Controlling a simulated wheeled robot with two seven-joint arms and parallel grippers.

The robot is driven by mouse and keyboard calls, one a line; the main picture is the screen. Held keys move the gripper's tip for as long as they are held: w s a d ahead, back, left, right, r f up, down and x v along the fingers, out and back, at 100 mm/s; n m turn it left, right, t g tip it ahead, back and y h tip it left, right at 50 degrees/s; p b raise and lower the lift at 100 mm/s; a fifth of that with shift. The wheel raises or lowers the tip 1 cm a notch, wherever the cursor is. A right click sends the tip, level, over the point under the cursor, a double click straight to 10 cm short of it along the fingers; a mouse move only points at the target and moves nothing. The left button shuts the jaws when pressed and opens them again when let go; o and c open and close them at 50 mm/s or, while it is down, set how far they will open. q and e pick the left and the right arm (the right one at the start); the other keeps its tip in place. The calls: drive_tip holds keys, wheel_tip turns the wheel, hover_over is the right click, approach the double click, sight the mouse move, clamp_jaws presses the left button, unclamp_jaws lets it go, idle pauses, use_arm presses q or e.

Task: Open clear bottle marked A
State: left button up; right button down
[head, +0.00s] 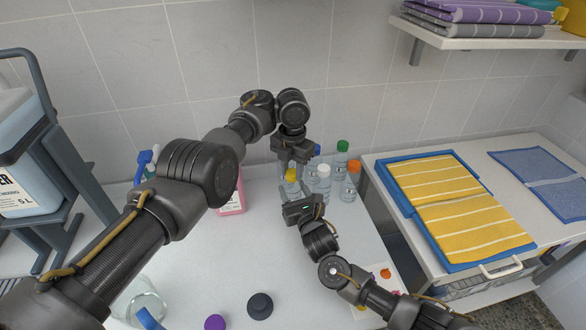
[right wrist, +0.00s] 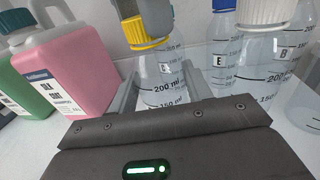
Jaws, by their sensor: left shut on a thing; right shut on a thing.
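A clear bottle with a yellow cap stands upright on the white counter; its body (right wrist: 165,75) shows in the right wrist view. The letter on its label is too unclear to read. My right gripper (head: 293,190) is shut around the bottle's body, one finger on each side. My left gripper (head: 291,168) reaches down from above and is shut on the yellow cap (head: 291,176). The cap (right wrist: 132,28) looks tilted in the right wrist view, with a dark finger of my left gripper beside it; whether it still touches the neck is hard to tell.
Close to the right stand clear bottles with white (head: 323,170), orange (head: 354,166), green (head: 342,146) and blue (right wrist: 224,5) caps; the blue-capped one reads E. A pink jug (right wrist: 75,65) stands left. A black lid (head: 260,305) and purple lid (head: 215,322) lie in front.

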use_arm(q)
drive_tip(key=n, duration=0.5)
drive_tip(key=shift+d+n, duration=0.1)
drive_tip(key=shift+n, duration=0.2)
drive_tip(key=n, duration=1.4)
drive_tip(key=shift+w+n, duration=0.1)
drive_tip(key=shift+n, duration=0.2)
use_arm(e)
drive_tip(key=shift+a, duration=0.1)
use_arm(q)
drive_tip(key=n, duration=0.7)
drive_tip(key=shift+w+r, duration=0.1)
drive_tip(key=n, duration=1.2)
drive_tip(key=shift+n, duration=0.3)
drive_tip(key=n, duration=0.7)
drive_tip(key=shift+a, duration=0.2)
drive_tip(key=n, duration=0.4)
drive_tip(key=shift+r, duration=0.1)
drive_tip(key=n, duration=0.3)
drive_tip(key=shift+a, duration=0.15)
drive_tip(key=shift+r, duration=0.2)
